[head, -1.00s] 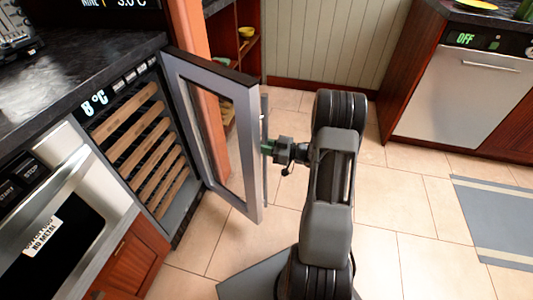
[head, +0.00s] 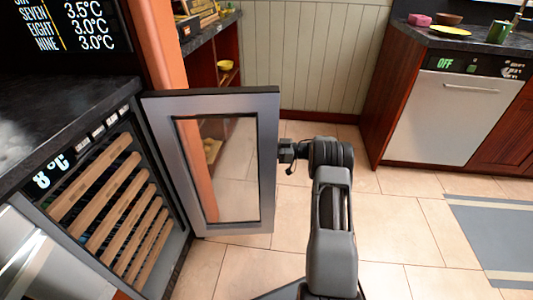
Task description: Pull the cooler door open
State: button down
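The cooler (head: 45,192) is at the left under the dark counter, with a lit "8 °C" display and several wooden racks inside. Its glass door (head: 258,165), framed in grey metal, stands wide open, hinged on the right side of the cooler, and faces me. My gripper (head: 280,152) is at the door's free right edge. The door frame hides its fingertips and the door's handle, so I cannot see whether the fingers close on anything.
A microwave front (head: 35,262) is at the lower left. An orange post (head: 158,45) and a shelf unit (head: 228,60) stand behind the door. A dishwasher (head: 445,115) is at the right. Tiled floor (head: 410,225) is clear to the right of my arm, with a grey striped mat (head: 495,235).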

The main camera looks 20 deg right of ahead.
jog(key=shift+w+d, duration=0.2)
jog(key=shift+w, duration=0.1)
jog(key=c, duration=1.2)
grip_release()
jog(key=shift+o, duration=1.1)
jog(key=shift+a, duration=0.15)
jog(key=p+v, duration=0.2)
jog(key=v, duration=1.1)
jog(key=shift+d, duration=0.45)
jog(key=shift+p, duration=0.3)
